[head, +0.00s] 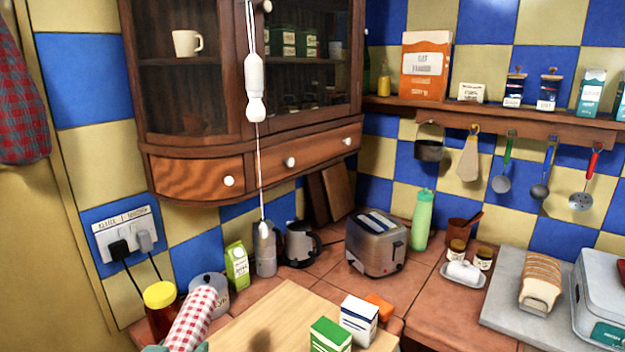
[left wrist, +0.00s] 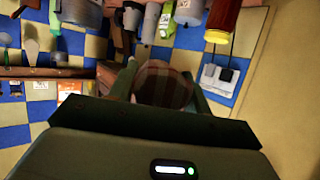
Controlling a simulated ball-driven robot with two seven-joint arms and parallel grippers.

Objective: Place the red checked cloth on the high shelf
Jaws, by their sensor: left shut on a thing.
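The red checked cloth (head: 192,318), rolled up and checked in red and white, stands tilted at the bottom left of the head view. My left gripper (head: 179,347) is shut on its lower part; only bits of the greenish fingers show there. In the left wrist view the cloth (left wrist: 163,84) looks dark and sits between the two fingers. The high wooden shelf (head: 490,118) runs along the tiled wall at upper right, above hanging utensils. The cloth is well apart from it, lower and to the left. My right gripper is not in view.
A wall cabinet (head: 240,160) juts out left of the shelf, with a pull cord (head: 255,85) before it. The shelf holds an orange box (head: 425,66), jars and packets. A red jar (head: 161,310) and a lidded pot (head: 209,290) stand close by the cloth.

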